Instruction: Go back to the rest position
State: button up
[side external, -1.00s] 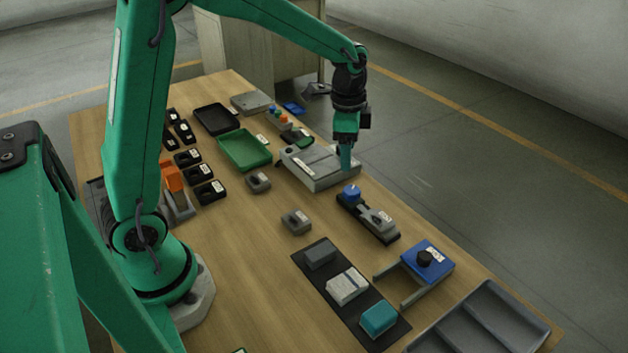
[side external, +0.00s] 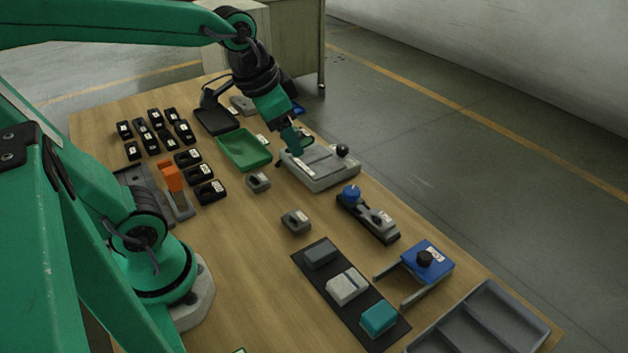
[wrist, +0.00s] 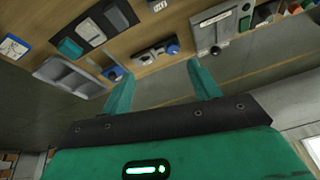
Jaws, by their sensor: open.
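My gripper (side external: 292,140) is open and empty in the side external view, tilted, over the left end of the grey fixture box with a black knob (side external: 318,170). I cannot tell its exact height above the box. In the wrist view my gripper's two green fingers (wrist: 158,85) stand wide apart with nothing between them. The wrist view also shows the grey fixture box (wrist: 212,30) beyond the right finger. The rest position itself is not marked in any view.
A green tray (side external: 243,150) and a black tray (side external: 215,122) lie left of my gripper. Nearer are a black clamp with a blue knob (side external: 367,217), a blue block fixture (side external: 428,262), a dark mat (side external: 335,267) with blocks and a grey divided tray (side external: 480,325). Bare wood lies mid-table.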

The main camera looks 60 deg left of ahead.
jog(key=shift+s+d+f+n+t, duration=0.1)
jog(key=shift+s+n+t, duration=0.4)
jog(key=shift+s, duration=0.9)
jog(key=shift+s+n+t, duration=0.2)
jog(key=shift+s+n, duration=0.5)
jog(key=shift+s, duration=0.65)
